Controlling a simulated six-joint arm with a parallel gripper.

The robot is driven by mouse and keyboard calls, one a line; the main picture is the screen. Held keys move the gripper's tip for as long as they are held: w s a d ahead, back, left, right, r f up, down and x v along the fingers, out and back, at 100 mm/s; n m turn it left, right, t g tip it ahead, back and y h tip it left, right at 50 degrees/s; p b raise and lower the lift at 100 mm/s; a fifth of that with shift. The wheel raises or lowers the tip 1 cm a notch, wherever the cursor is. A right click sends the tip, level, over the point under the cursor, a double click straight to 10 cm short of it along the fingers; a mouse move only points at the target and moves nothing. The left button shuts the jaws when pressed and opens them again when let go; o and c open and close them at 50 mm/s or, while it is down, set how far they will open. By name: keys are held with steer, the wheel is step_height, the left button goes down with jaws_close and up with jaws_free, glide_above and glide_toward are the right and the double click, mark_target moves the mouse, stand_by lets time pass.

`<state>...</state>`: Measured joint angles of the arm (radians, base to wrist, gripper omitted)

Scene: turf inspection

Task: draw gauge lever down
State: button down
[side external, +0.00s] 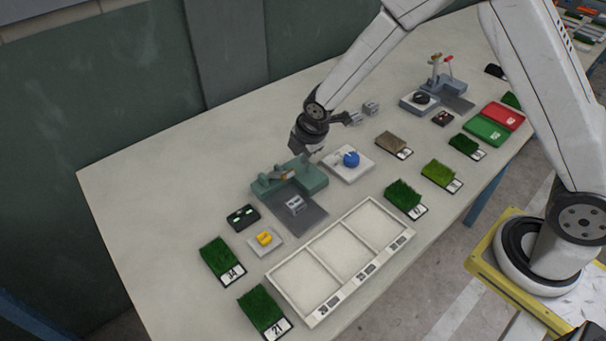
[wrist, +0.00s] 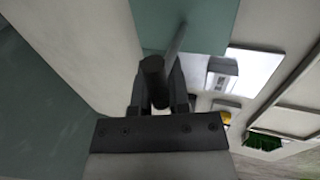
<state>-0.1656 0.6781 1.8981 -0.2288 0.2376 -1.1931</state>
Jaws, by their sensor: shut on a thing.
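The gauge (side external: 308,181) has a green base on the table, with a grey plate (side external: 304,221) in front of it. A small grey block (side external: 295,205) lies on the plate; it also shows in the wrist view (wrist: 222,70). My gripper (side external: 301,158) is over the back of the gauge. In the wrist view, my gripper (wrist: 157,80) is shut on the dark grip of the gauge lever (wrist: 153,72). The lever's thin grey rod (wrist: 176,42) runs from the grip over the green base (wrist: 205,25). In the side view my gripper partly hides the lever.
A white tray (side external: 303,263) with three compartments lies in front of the gauge. A box with a blue knob (side external: 351,159) stands right of it, and a yellow piece (side external: 264,237) on a pad lies left. Several turf samples (side external: 223,258) lie around. The table's back left is clear.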

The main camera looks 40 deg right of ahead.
steer(key=shift+s, duration=1)
steer(key=c, duration=0.6)
jaws_free()
steer(key=shift+r, duration=0.1)
steer(key=shift+v, duration=3.75)
steer(key=shift+s, duration=0.2)
